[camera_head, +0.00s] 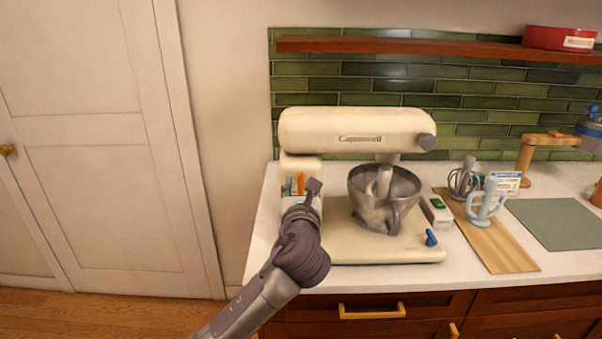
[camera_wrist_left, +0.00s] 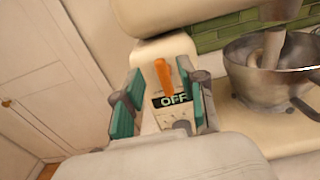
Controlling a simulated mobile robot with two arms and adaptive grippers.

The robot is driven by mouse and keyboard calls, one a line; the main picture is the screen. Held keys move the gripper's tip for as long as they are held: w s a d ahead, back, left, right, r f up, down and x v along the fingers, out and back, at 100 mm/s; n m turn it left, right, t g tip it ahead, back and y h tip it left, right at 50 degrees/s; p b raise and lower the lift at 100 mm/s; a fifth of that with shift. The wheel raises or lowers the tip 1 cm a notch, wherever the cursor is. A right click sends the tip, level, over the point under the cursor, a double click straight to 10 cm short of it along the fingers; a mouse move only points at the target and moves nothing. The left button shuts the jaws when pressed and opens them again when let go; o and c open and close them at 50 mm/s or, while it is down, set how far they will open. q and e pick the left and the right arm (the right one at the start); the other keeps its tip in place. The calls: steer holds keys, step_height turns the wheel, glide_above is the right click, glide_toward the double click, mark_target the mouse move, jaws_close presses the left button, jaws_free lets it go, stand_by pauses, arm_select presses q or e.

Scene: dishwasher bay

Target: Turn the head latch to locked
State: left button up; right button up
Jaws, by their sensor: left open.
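The cream stand mixer (camera_head: 335,128) stands on the counter with its head level over the metal bowl (camera_head: 385,205). An orange lever (camera_wrist_left: 163,76) stands upright on the mixer's column above a dark OFF label (camera_wrist_left: 173,100). The lever also shows small in the head view (camera_head: 301,184). I cannot tell whether this lever is the head latch. My left gripper (camera_head: 302,192) is at the column, open, with its teal-padded fingers on either side of the lever. Clear space shows between the pads and the lever in the left wrist view. The right gripper is out of view.
A blue knob (camera_head: 430,238) sits at the base's front right. A wooden board (camera_head: 510,257) with a pale blue mug (camera_head: 485,204) and a whisk attachment (camera_head: 464,178) lies to the right. A wooden shelf (camera_head: 400,46) runs above. The counter's front edge is below the mixer.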

mark_target(301, 178)
arm_select(q)
steer(key=shift+w, duration=2.35)
jaws_close()
